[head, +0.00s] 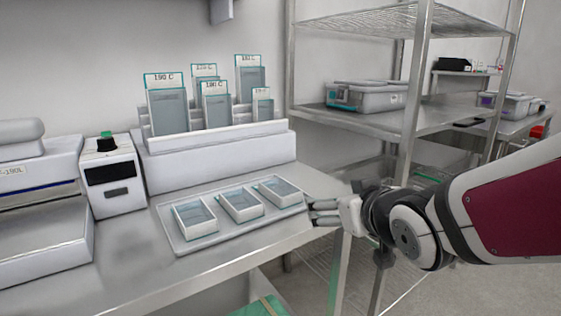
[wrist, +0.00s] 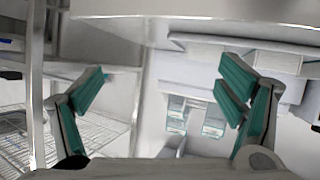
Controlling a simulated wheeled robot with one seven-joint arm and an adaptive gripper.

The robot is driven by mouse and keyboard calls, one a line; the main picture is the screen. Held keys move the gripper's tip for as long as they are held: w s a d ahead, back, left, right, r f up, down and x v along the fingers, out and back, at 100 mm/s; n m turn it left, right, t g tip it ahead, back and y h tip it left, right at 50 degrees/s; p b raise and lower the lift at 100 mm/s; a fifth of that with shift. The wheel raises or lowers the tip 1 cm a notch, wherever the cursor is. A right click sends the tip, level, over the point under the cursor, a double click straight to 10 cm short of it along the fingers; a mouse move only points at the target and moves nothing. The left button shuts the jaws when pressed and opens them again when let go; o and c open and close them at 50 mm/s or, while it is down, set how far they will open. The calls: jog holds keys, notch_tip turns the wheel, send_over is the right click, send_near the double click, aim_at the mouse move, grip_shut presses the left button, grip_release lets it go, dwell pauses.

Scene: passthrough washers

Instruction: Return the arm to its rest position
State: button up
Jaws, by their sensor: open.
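My gripper (head: 322,212) is at the right end of the bench in the head view, pointing left, with its fingers just right of the tray of small dishes. In the wrist view my gripper (wrist: 160,88) shows its two green-padded fingers spread wide apart with nothing between them. My arm reaches in from the right edge of the head view.
A tray (head: 178,241) with three open dishes lies on the bench (head: 130,255). Behind stands a white rack (head: 220,158) with several labelled panels. A wire shelf unit (head: 412,95) holding a grey bin (head: 375,97) stands close behind my gripper. Open floor shows at lower right.

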jog(key=s+d+f+m+g+h, duration=0.1)
jog(key=s+d+f+g+h, duration=0.2)
jog(key=s, duration=0.5)
jog(key=s+d+f+m+g, duration=0.2)
jog(key=s+d+g, duration=0.15)
jog(key=s, duration=0.35)
jog(key=s+d+g, duration=0.1)
jog(key=s+g, duration=0.5)
jog(key=s, duration=1.2)
notch_tip(320, 180, up, 25)
jog(key=t+p, duration=0.3)
jog(key=p, duration=2.1)
jog(key=shift+d+r+m+t+y+p, duration=0.2)
jog(key=shift+m+t+y+p, duration=0.1)
jog(key=shift+t+y+p, duration=0.1)
jog(key=shift+w, duration=0.1)
